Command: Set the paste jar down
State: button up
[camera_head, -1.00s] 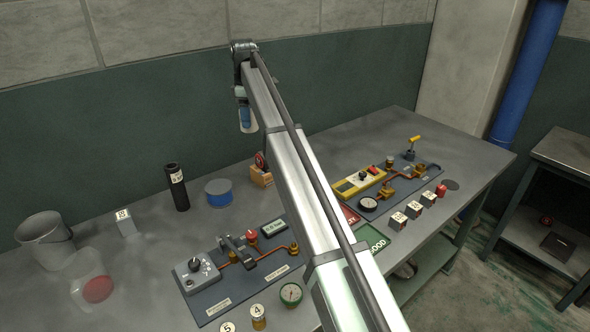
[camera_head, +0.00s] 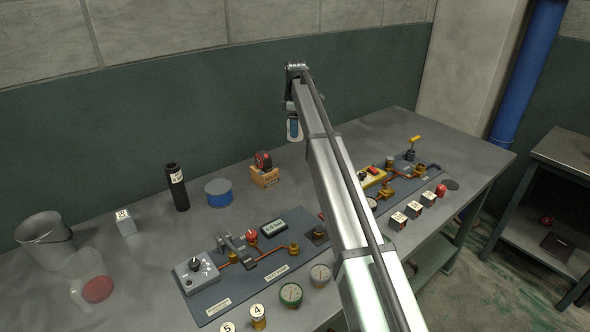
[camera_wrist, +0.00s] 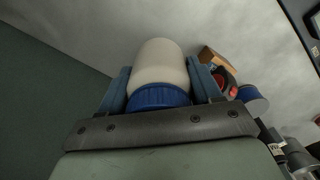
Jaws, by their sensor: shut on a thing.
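The paste jar (camera_wrist: 158,66) is a white rounded jar with a blue lid. In the wrist view it sits between the two blue fingers of my gripper (camera_wrist: 160,82), which is shut on it. The lid is on the palm side and the white body points away from the palm. In the head view my gripper (camera_head: 293,127) is held up in the air over the back of the bench, against the green wall band. The jar is small and partly hidden there.
The grey bench (camera_head: 140,240) has bare room at its back. A red-and-black tool on a wooden block (camera_head: 264,178), a blue-topped tin (camera_head: 218,192) and a black cylinder (camera_head: 177,187) stand left of my gripper. Boards with copper pipes and gauges fill the front.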

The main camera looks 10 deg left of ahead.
notch_tip(320, 180, down, 13)
jog(key=shift+r, duration=0.1)
dwell(0.6)
jog(key=shift+f, duration=0.2)
jog(key=o, duration=1.4)
jog(key=shift+r, duration=0.1)
notch_tip(320, 180, up, 12)
jog(key=shift+r, duration=0.1)
